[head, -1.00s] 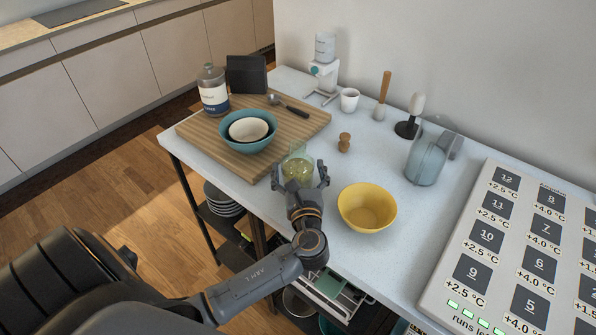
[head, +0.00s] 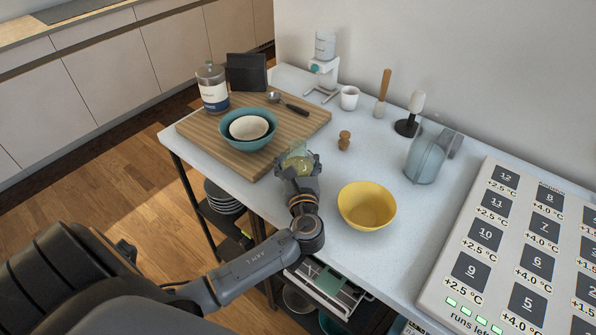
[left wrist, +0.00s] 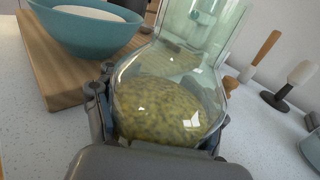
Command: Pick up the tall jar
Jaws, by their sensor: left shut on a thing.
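The tall jar (head: 297,160) is clear greenish glass with yellow-green contents at its bottom. It stands near the table's front edge, beside the cutting board. In the left wrist view the jar (left wrist: 172,95) fills the middle, its lower part between my fingers. My left gripper (head: 299,166) is shut on the jar, with a finger on either side of it; the left wrist view shows the gripper (left wrist: 160,125) low around the jar's base. I cannot tell whether the jar's bottom still touches the table. My right gripper is not in view.
A yellow bowl (head: 367,207) stands to the right of the jar. Left of it, a wooden board (head: 290,125) holds a teal bowl (head: 262,137) and a labelled jar (head: 213,90). A wooden pepper mill (head: 344,140) and a pitcher (head: 424,160) stand behind and right.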

